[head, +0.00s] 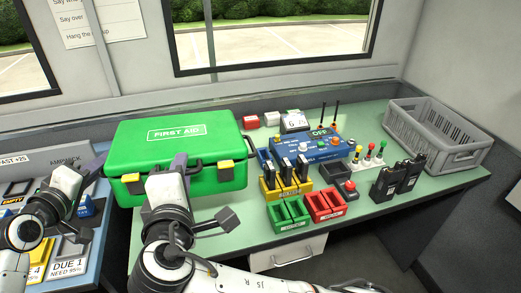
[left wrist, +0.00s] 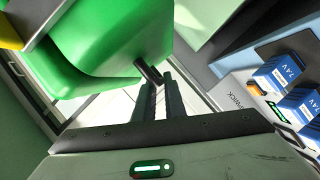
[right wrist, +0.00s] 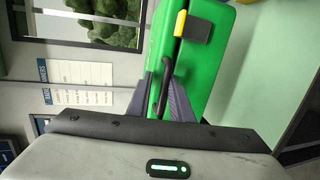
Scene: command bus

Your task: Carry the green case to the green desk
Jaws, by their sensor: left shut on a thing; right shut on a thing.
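The green FIRST AID case (head: 215,124) is upright at the left end of the green desk (head: 345,216), its left end close to the desk's left edge. I cannot tell whether its base touches the desktop. My left gripper (head: 96,166) is shut on the black handle at the case's left end; that handle shows between the fingers in the left wrist view (left wrist: 149,72). My right gripper (head: 179,164) is shut on the black front handle, which also shows in the right wrist view (right wrist: 164,85). My right arm hides part of the case's front.
Right of the case stand a blue radio unit (head: 310,148), yellow (head: 285,187), green (head: 288,213) and red (head: 325,205) holders, handheld radios (head: 398,180) and a grey crate (head: 435,130). A blue desk (head: 95,235) with batteries lies left, across a gap.

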